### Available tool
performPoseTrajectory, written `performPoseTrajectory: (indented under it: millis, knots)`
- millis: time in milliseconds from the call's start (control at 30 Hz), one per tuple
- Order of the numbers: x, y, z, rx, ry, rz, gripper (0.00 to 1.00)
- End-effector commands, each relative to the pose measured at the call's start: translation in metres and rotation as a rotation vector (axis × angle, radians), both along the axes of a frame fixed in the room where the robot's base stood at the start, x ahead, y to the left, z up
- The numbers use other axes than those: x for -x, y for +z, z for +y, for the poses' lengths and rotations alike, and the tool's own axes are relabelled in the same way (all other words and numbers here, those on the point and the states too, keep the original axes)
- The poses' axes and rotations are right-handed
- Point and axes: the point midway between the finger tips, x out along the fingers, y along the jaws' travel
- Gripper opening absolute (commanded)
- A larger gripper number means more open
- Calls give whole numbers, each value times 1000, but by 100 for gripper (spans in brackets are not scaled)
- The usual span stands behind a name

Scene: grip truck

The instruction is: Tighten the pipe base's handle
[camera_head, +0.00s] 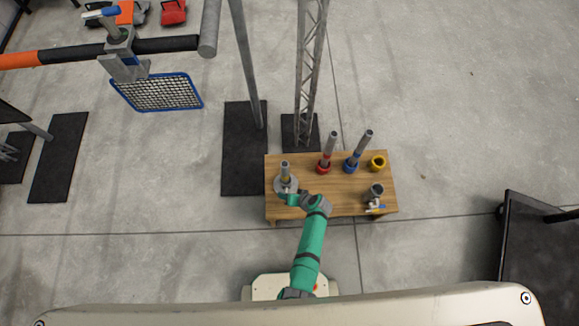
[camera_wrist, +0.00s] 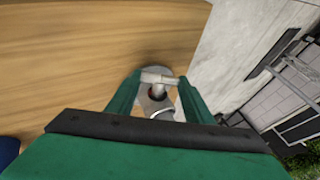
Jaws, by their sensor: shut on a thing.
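The pipe base (camera_head: 285,184) is a grey round plate with a short upright pipe, at the left end of the wooden table. It also shows in the wrist view (camera_wrist: 155,72), beyond the fingers. Its handle (camera_wrist: 160,79) is a light grey bar lying across between my two green fingertips. My gripper (camera_wrist: 158,80) is shut on this handle. In the head view my gripper (camera_head: 291,197) reaches the near side of the base, and the arm covers part of it. The handle is too small to make out in that view.
The wooden table (camera_head: 335,207) also bears a red-based pipe (camera_head: 326,155), a blue-based pipe (camera_head: 355,153), a yellow ring (camera_head: 378,163) and a dark clamp (camera_head: 376,195). A lattice tower (camera_head: 309,75) stands behind it. A dark cart (camera_head: 530,240) stands at right.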

Motion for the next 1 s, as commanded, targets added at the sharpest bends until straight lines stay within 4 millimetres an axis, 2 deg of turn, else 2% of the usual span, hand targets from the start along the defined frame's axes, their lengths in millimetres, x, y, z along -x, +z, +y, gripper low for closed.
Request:
performPoseTrajectory:
  millis: [200,400,833,867,900,933,1000]
  knots:
    - [6,-6,-4,-179,-6,11,24]
    - [8,-7,-5,-270,-2,11,24]
    - [6,-6,-3,-295,3,5,24]
    - [6,-6,-2,-295,4,6,49]
    - [6,-6,-2,-294,6,5,59]
    - [6,-6,-1,-295,8,5,66]
    - [5,-6,1,-295,11,5,66]
